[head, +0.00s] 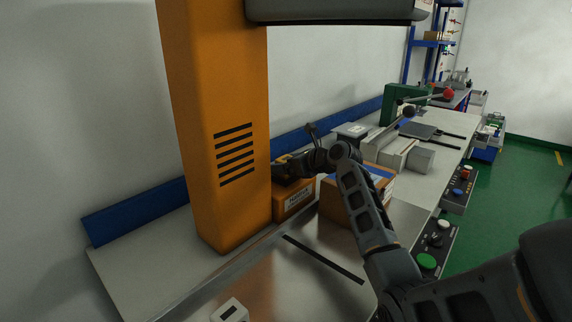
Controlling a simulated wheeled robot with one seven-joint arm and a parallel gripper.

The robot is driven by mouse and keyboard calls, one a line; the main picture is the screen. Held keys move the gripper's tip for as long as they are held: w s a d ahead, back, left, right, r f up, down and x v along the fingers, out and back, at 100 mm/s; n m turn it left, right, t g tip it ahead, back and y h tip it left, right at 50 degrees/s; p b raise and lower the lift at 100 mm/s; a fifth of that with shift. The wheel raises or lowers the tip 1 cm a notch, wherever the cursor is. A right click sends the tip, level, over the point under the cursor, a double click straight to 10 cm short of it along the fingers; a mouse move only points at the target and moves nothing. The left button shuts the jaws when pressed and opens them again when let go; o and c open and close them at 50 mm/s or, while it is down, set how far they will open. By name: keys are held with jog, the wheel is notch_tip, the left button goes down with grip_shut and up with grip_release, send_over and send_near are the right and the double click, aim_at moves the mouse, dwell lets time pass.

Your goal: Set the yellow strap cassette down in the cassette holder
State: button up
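My gripper (283,167) is small and dark, beside the orange column at mid-picture, just above a small orange box (292,203) with a pale printed label. The box could be the cassette holder, but I cannot make out its inside. A dull yellow patch shows at the fingertips; I cannot tell whether it is the yellow strap cassette. The fingers are too dark and small to show whether they are open or shut.
The orange column (215,120) stands close left of my gripper. An orange carton (338,201) with a blue stripe is partly hidden behind my arm. A bare metal surface (300,255) with a black slot lies in front. A green press (398,106) stands farther back.

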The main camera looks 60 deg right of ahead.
jog(key=v, duration=1.2)
jog(key=shift+s, duration=0.1)
